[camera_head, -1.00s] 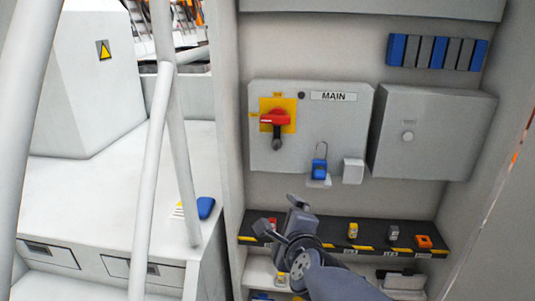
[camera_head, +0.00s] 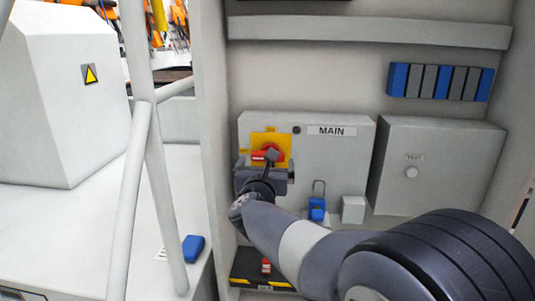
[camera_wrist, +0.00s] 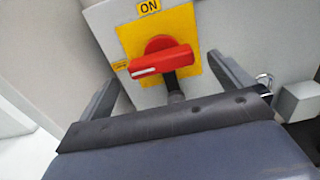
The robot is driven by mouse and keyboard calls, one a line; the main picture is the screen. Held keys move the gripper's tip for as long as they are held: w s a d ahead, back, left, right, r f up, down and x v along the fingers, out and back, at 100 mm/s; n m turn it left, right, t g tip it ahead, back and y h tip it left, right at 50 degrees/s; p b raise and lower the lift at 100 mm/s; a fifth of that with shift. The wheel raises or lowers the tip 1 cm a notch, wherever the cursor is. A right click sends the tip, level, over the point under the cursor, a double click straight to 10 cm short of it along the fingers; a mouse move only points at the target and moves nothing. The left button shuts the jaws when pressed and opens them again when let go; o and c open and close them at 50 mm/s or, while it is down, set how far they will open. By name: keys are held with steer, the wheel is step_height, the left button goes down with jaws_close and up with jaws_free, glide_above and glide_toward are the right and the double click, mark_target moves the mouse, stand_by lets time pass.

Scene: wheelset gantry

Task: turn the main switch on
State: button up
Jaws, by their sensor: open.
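The main switch is a red rotary handle (camera_head: 266,156) on a yellow plate (camera_head: 284,141), mounted on the grey MAIN panel (camera_head: 345,155). In the wrist view the red handle (camera_wrist: 162,61) lies roughly crosswise, with a white mark at its left end; an ON label (camera_wrist: 149,7) is above it. My gripper (camera_head: 263,165) is in front of the switch and hides its lower part. In the wrist view the two fingers of my gripper (camera_wrist: 168,78) are spread wide, one on each side of the handle. I cannot tell whether they touch it.
A blue padlock (camera_head: 317,209) hangs right of my gripper, beside a small white box (camera_head: 353,209). A grey TEST box (camera_head: 437,165) stands farther right. Below is a dark shelf with a yellow-striped edge (camera_head: 262,284). A white rail post (camera_head: 158,160) stands left.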

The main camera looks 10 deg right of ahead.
steer(key=shift+p+x, duration=0.5)
steer(key=shift+x, duration=2.15)
steer(key=c, duration=1.3)
steer(key=shift+c, duration=0.2)
